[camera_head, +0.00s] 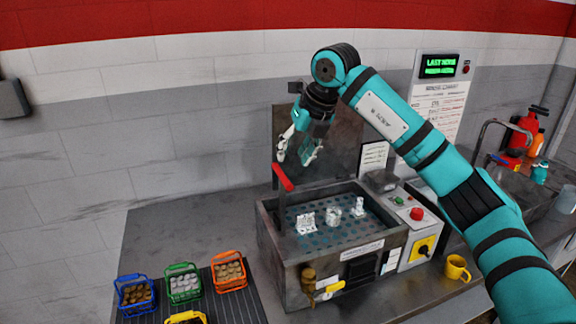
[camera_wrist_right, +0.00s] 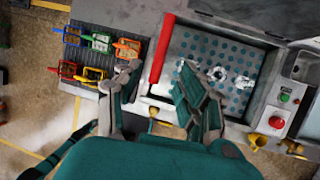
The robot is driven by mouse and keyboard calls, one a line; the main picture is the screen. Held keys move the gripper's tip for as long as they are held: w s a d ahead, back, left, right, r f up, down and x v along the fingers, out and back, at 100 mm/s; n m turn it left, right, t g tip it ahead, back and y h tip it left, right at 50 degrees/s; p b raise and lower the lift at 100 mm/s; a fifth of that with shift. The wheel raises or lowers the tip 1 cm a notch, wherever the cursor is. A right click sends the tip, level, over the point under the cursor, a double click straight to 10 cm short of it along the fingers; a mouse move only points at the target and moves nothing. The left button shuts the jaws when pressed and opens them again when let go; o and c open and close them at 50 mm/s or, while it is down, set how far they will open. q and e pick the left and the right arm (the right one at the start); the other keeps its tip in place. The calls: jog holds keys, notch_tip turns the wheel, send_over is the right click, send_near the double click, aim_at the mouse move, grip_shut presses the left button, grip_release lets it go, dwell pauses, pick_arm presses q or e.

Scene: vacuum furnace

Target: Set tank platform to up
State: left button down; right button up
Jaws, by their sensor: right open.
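The metal tank (camera_head: 290,262) stands on the bench. Its perforated platform (camera_head: 310,238) shows inside near the rim and carries a few small white parts; it also shows in the right wrist view (camera_wrist_right: 238,95). A lever with a red handle (camera_head: 282,177) rises upright at the tank's left side; the handle also shows in the wrist view (camera_wrist_right: 161,48). My right gripper (camera_head: 295,157) is open and empty, just above the red handle and apart from it. In the wrist view, the handle lies between the open fingers (camera_wrist_right: 160,82). My left gripper is not in view.
Small colored baskets of parts (camera_head: 184,283) stand on a dark mat left of the tank. A control panel (camera_head: 420,225) with a red button is on the right. A yellow mug (camera_head: 457,268) stands right of the tank. A raised plate (camera_head: 325,140) stands behind it.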

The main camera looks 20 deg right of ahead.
jog(key=v, duration=0.5)
jog(key=shift+s+d+r, duration=0.1)
jog(key=shift+s+r, duration=0.05)
jog(key=shift+r, duration=0.25)
jog(key=shift+f, duration=0.1)
